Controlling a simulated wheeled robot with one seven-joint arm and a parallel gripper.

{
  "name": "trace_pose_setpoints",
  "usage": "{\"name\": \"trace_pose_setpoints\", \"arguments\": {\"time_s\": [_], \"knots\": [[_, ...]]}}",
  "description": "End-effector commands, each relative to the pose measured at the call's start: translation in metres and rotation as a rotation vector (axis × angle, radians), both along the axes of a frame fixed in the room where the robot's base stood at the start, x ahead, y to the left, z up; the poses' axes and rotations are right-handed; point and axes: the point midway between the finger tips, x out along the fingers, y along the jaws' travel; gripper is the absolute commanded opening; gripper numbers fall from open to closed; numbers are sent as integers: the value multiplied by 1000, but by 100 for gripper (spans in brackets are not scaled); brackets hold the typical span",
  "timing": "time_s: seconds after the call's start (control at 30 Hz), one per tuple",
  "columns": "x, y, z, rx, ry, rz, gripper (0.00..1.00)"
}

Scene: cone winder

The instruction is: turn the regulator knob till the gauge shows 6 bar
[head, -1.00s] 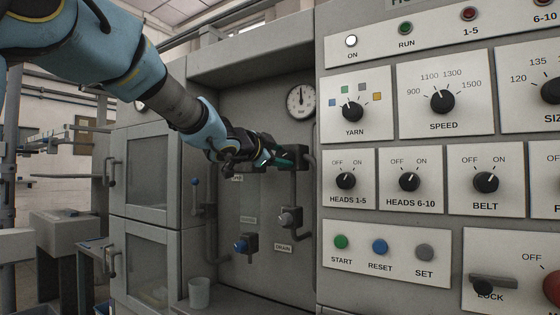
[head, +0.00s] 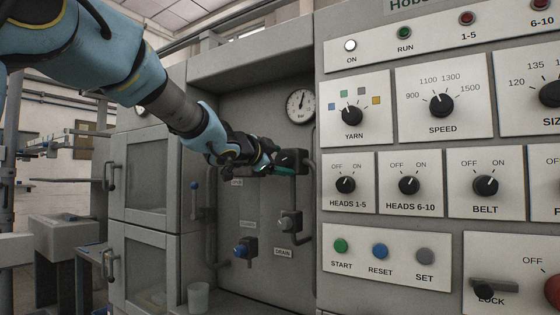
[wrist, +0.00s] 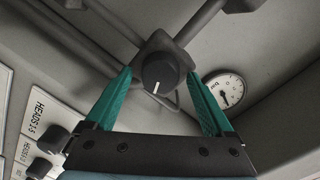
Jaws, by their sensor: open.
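The regulator knob (wrist: 159,72) is a black round knob with a white pointer line. In the wrist view it sits between the two green fingers of my gripper (wrist: 160,79), with a visible gap on each side. The fingers are open and hold nothing. In the head view my gripper (head: 282,168) is at the dark knob body (head: 291,158), which it partly covers. The round white gauge (head: 300,104) is on the back wall just above. Its needle points roughly upward, and the numbers are too small to read. The gauge also shows in the wrist view (wrist: 224,90).
The control panel (head: 440,125) with knobs and buttons stands close on the right. Pipes run beside the knob. A cup (head: 199,296) stands on the ledge.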

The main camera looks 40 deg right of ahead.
Motion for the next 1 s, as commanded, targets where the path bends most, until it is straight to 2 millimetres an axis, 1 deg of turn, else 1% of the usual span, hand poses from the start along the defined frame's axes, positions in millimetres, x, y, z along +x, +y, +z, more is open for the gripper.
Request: {"name": "trace_pose_setpoints", "arguments": {"time_s": [0.17, 0.27, 0.37, 0.6, 0.7, 0.83, 1.0], "knots": [[0, 1, 0, -1, 0, 1, 87], [-1, 6, 1, -1, -1, 1, 87], [-5, 19, 3, -1, -2, 1, 87], [-18, 65, 7, -3, -2, 2, 87], [-23, 81, 7, -1, -2, 1, 87], [-27, 96, 9, 0, -1, 1, 87], [-29, 104, 9, 0, 1, 1, 87]]}}
